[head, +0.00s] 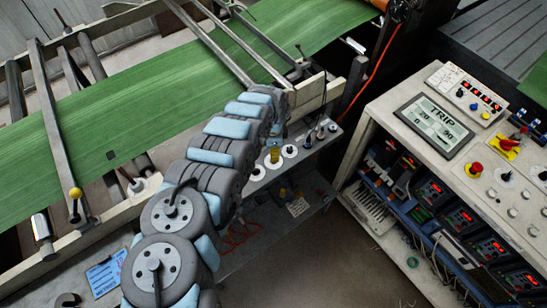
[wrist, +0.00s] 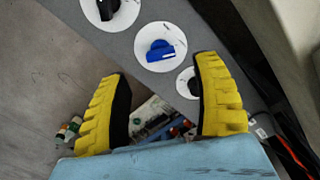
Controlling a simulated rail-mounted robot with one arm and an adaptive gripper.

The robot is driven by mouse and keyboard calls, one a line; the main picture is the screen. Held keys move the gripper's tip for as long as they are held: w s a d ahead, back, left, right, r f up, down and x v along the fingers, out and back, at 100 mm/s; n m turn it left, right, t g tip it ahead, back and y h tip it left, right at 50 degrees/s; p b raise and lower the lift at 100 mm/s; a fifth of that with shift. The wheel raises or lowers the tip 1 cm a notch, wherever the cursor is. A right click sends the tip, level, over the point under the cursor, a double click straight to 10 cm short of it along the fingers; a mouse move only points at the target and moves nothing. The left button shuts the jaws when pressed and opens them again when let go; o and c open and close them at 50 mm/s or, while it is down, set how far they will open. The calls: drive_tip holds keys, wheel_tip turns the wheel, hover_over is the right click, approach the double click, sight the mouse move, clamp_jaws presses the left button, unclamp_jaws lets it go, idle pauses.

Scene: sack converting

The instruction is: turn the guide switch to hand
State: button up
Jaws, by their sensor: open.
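My gripper (wrist: 160,68) is open, with its two yellow fingers apart and nothing between them. In the wrist view a blue rotary switch (wrist: 160,50) on a white disc lies just beyond the fingertips, roughly in line with the gap. A black rotary switch (wrist: 112,8) on its own disc is at the upper left, cut by the frame edge. Another dark switch (wrist: 190,83) is partly hidden by the right finger. No label is readable, so I cannot tell which is the guide switch. In the head view my arm reaches to the row of switches on the grey panel (head: 318,150).
A green belt (head: 120,103) runs behind the panel under metal bars. A control cabinet (head: 437,170) with a "TRIP" display (head: 435,124), buttons and lit modules stands to the right. Open floor lies between it and the panel. An orange cable (head: 362,72) hangs behind.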

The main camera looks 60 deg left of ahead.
drive_tip(key=shift+w+f, duration=0.2)
drive_tip(key=shift+f, duration=0.5)
drive_tip(key=shift+s+f+b, duration=0.15)
drive_tip(key=shift+f+b, duration=0.95)
drive_tip(key=shift+f, duration=1.05)
drive_tip(key=c, duration=1.2)
